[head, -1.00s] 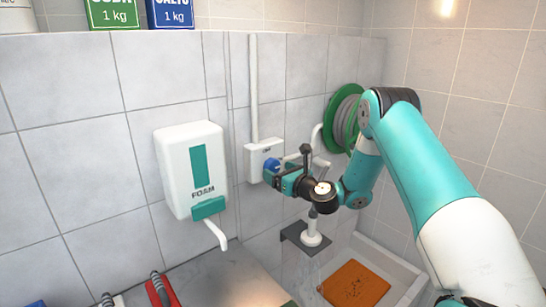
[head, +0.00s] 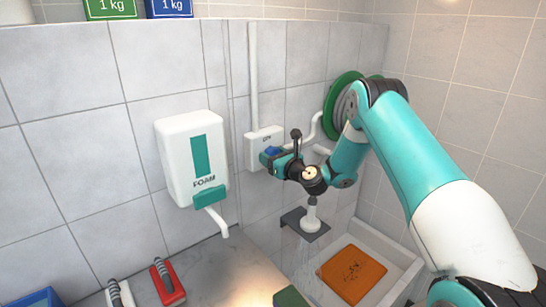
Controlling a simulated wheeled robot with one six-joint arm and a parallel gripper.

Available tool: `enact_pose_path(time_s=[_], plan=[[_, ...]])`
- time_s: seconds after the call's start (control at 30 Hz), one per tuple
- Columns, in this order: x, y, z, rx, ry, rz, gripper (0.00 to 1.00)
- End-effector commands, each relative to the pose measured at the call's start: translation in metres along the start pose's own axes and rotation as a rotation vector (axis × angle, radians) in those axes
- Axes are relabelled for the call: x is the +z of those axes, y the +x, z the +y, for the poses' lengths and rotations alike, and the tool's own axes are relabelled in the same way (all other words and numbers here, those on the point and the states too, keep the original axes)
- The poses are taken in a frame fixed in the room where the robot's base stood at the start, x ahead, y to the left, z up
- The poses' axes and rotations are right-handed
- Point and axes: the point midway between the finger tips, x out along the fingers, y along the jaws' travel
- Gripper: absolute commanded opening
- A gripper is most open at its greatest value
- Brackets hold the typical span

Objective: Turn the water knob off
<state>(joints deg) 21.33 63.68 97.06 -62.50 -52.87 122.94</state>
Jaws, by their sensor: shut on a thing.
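The blue water knob (head: 273,151) sits on the front of a white wall box (head: 254,145) and is partly hidden by my gripper. My gripper (head: 268,158), teal and black, is at the box and shut on the knob. My wrist is to the right of the box and covers part of the pipework. Below my wrist a white nozzle (head: 311,222) stands in a dark bracket. Faint pale streaks show under the bracket; I cannot tell clearly if water runs there. The small marking on the box is too small to read surely.
A white foam dispenser (head: 192,160) hangs left of the box. A green hose reel (head: 341,88) is behind my arm. An orange towel (head: 352,273) lies in the pale basin (head: 397,262). Red (head: 168,284) and white brushes lie on the counter at front left.

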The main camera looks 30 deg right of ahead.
Motion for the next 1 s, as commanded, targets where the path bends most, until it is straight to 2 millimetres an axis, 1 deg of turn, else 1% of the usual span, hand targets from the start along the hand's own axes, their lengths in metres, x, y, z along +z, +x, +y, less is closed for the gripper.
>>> enact_pose_path(time_s=[0.17,0.37,1.0], plan=[[-0.0013,-0.0001,-0.0005,-0.001,-0.039,0.0,0.33],[-0.0026,-0.0002,-0.0007,-0.001,-0.15,-0.001,0.33],[-0.0038,-0.0001,-0.0017,-0.001,-0.744,-0.002,0.33]])
